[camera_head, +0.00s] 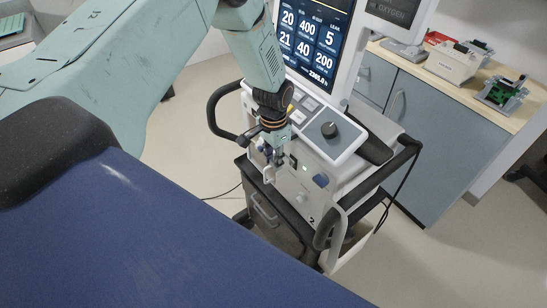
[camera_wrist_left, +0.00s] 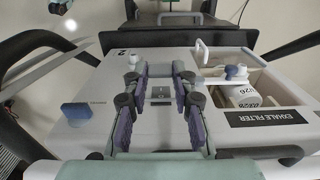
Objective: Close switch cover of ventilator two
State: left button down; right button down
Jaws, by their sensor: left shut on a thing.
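Ventilator two (camera_head: 345,165) stands in the middle of the head view, with a "2" on its front panel. My left gripper (camera_head: 272,168) is at that front panel, below the screen, pointing down. In the left wrist view, the two fingers of the gripper (camera_wrist_left: 160,78) stand either side of the switch area. They are shut on a pale piece, seemingly the switch cover (camera_wrist_left: 160,68), between the fingertips. A small dark switch (camera_wrist_left: 161,93) shows between the fingers. How far the cover is tilted is hard to tell. My right gripper is not in view.
A blue knob (camera_head: 320,181) is on the panel, right of my gripper. An open exhale filter bay (camera_wrist_left: 250,90) lies beside the fingers in the wrist view. Black side handles (camera_head: 222,115) flank the ventilator. A counter (camera_head: 470,92) with devices stands at back right.

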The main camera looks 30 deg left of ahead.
pick_arm(q)
jog(key=shift+f, duration=0.1)
notch_tip(320, 180, down, 10)
jog(key=w+t+h+b, duration=0.1)
jog(key=t+h+b, duration=0.5)
jog(key=t+b, duration=1)
jog(key=shift+w+d+t+b, duration=0.3)
jog(key=shift+d+t+b, duration=0.1)
jog(key=shift+b, duration=8.4)
jog(key=c, duration=1.2)
grip_release()
jog(key=shift+w, duration=0.1)
jog(key=shift+o, duration=0.6)
jog(key=shift+a+r, duration=0.1)
jog(key=shift+r, duration=0.15)
